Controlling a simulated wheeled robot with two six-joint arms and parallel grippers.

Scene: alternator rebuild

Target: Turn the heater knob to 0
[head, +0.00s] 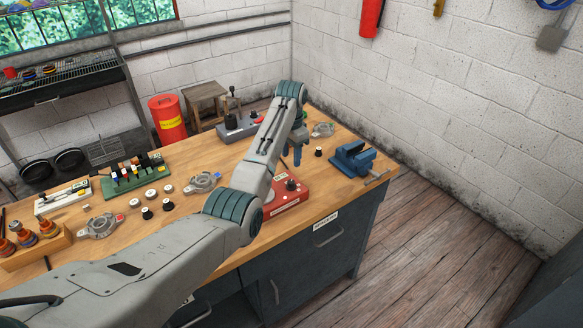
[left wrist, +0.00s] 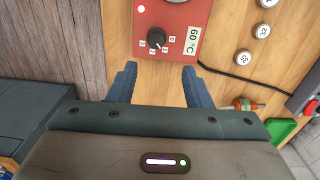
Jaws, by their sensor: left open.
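The red heater box (head: 287,198) sits near the front edge of the bench, with a dark knob (head: 291,185) on top. In the left wrist view the knob (left wrist: 157,39) is black and round, with small white number labels around part of it. A panel beside it reads 60 °C (left wrist: 193,41). I cannot tell for sure which number the knob points to. My left gripper (head: 297,156) is above and behind the heater in the head view. Its two blue fingers (left wrist: 160,80) are apart and empty, short of the knob and not touching it. My right gripper is not in view.
A blue vise (head: 352,158) stands at the bench's right end. A grey device (head: 238,128) stands behind my arm. Metal housings (head: 203,181), a green rack (head: 135,178) and several small parts lie to the left. A dark cable (left wrist: 232,74) runs from the heater.

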